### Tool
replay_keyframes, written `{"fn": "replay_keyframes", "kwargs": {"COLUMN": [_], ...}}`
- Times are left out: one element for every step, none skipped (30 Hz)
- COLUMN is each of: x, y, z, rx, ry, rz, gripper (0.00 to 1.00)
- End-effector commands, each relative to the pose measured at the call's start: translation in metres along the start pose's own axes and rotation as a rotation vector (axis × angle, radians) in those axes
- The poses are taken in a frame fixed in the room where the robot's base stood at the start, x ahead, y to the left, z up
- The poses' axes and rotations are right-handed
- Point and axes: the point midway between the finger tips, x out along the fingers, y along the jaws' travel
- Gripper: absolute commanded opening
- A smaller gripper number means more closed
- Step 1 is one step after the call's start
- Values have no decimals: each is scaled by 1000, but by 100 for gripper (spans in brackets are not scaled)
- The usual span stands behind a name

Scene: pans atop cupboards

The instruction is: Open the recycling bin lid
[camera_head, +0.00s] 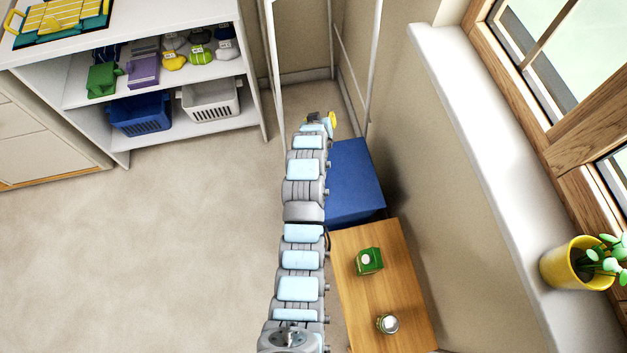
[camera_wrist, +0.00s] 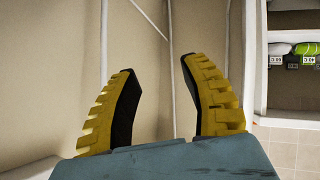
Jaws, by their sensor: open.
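A blue box (camera_head: 354,180), which looks like the recycling bin, stands against the wall beside the wooden table in the head view. Its flat blue top looks closed, and my arm covers its left side. My gripper (camera_head: 323,118) is at the end of my outstretched arm, near the far end of the bin. In the wrist view my gripper's yellow fingers (camera_wrist: 157,66) are apart with nothing between them. The bin does not show in the wrist view, and I cannot tell the gripper's exact height above it.
A wooden table (camera_head: 383,290) holds a green carton (camera_head: 369,261) and a jar (camera_head: 388,324). A white pole frame (camera_head: 372,65) stands by the corner. White shelves (camera_head: 190,132) hold baskets at the left. A window sill (camera_head: 470,130) runs along the right. The floor at left is clear.

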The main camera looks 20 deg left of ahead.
Motion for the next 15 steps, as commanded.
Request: {"fn": "replay_keyframes", "kwargs": {"x": [7, 8, 10, 10, 11, 10, 10, 9, 7, 5, 3, -1, -4, -7, -12], "y": [-9, -12, -18, -22, -25, -30, -34, -38, -42, -46, -49, -54, -57, -60, -64], "z": [9, 14, 20, 24, 29, 36, 40, 46, 52, 56, 59, 65, 70, 74, 80], "rx": [-12, -19, -28, -35, -41, -50, -57, -64, -73, -80, -87, -95, -101, -107, -116], "ry": [-52, -85, -133, -167, -203, -252, -286, -324, -369, -406, -439, -486, -523, -558, -605], "rz": [-11, -17, -26, -32, -38, -46, -52, -59, -66, -73, -79, -87, -92, -98, -106], "gripper": [45, 45, 45, 45, 45, 45, 45, 45, 45, 45, 45, 45, 45, 45, 45]}}
